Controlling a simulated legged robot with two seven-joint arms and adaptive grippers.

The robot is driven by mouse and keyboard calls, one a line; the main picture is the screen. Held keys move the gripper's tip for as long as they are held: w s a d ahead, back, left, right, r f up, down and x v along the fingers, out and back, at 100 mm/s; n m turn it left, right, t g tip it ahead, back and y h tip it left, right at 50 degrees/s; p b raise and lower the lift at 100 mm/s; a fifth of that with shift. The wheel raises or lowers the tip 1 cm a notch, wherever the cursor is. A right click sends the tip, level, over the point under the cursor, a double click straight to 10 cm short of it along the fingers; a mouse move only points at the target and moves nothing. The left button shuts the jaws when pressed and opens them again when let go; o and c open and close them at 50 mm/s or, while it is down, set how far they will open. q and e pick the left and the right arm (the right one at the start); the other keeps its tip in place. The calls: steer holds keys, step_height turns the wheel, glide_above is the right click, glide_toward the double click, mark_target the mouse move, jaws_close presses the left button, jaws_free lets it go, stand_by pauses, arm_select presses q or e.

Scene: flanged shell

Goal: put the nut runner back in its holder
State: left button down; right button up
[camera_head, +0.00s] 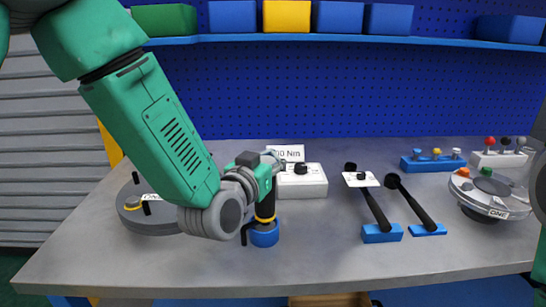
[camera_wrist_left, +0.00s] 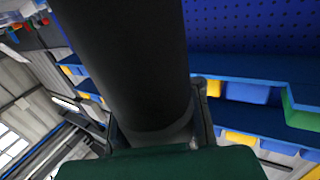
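The nut runner (camera_head: 265,207) is a dark upright tool with a yellow band near its lower end. Its lower end is at the blue round holder (camera_head: 264,238) on the bench; whether it is fully seated is hard to tell. A thin dark bar sticks out low on its left. My left gripper (camera_head: 268,178) is around the tool's upper part. In the left wrist view the black cylinder of the nut runner (camera_wrist_left: 130,60) fills the space between the two fingers (camera_wrist_left: 155,125), which look closed on it. My right gripper does not show; only parts of my right arm are at the right edge.
A grey round flanged part (camera_head: 150,215) lies left, behind my arm. A white box (camera_head: 303,182) with a "Nm" sign stands behind the tool. Two black-handled tools (camera_head: 376,212) (camera_head: 415,205) rest in blue bases to the right. A flanged shell (camera_head: 490,192) stands far right. The front middle is clear.

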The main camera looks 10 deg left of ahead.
arm_select(q)
steer(key=c, duration=1.5)
jaws_free()
steer(key=shift+f, duration=0.2)
steer(key=v, duration=0.7)
steer(key=shift+s, duration=0.25)
